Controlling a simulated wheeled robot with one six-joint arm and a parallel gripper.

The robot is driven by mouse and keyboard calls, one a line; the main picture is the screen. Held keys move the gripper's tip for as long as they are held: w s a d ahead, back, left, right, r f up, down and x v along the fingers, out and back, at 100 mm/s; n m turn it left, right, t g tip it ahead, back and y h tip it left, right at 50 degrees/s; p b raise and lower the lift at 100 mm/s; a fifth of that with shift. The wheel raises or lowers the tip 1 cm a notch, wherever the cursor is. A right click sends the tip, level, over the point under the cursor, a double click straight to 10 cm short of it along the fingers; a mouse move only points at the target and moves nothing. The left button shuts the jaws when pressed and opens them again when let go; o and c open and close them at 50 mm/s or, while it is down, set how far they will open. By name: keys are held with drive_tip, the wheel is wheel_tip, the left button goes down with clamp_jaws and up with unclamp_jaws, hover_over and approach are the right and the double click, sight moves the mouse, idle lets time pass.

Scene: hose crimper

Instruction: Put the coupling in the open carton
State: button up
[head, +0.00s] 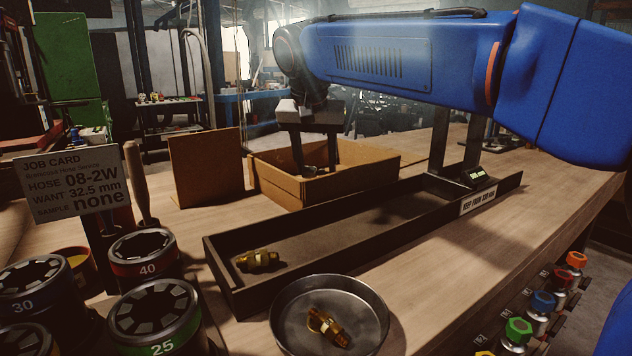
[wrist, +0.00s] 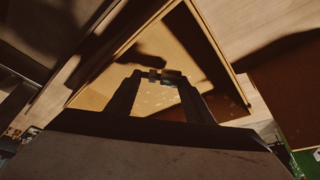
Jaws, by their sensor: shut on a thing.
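The open carton (head: 360,178) stands on the bench behind the long dark tray, and its inside also shows in the wrist view (wrist: 140,60). My gripper (head: 316,170) points down into the carton's opening. In the wrist view my gripper (wrist: 160,78) is shut on a small coupling (wrist: 155,75), held between the fingertips above the carton floor. The coupling is dark and mostly hidden in the head view. I cannot tell whether it touches the floor.
A brass coupling (head: 258,260) lies in the long dark tray (head: 225,285). Another lies in a round metal dish (head: 283,322) in front. A brown board (head: 206,168) stands left of the carton. A job card (head: 72,183) and crimp dies (head: 145,255) are at left.

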drive_tip(key=shift+f, duration=2)
drive_tip(key=o, duration=1)
drive_tip(key=shift+f, duration=0.15)
drive_tip(key=shift+o, duration=0.2)
drive_tip(key=v, duration=1.2)
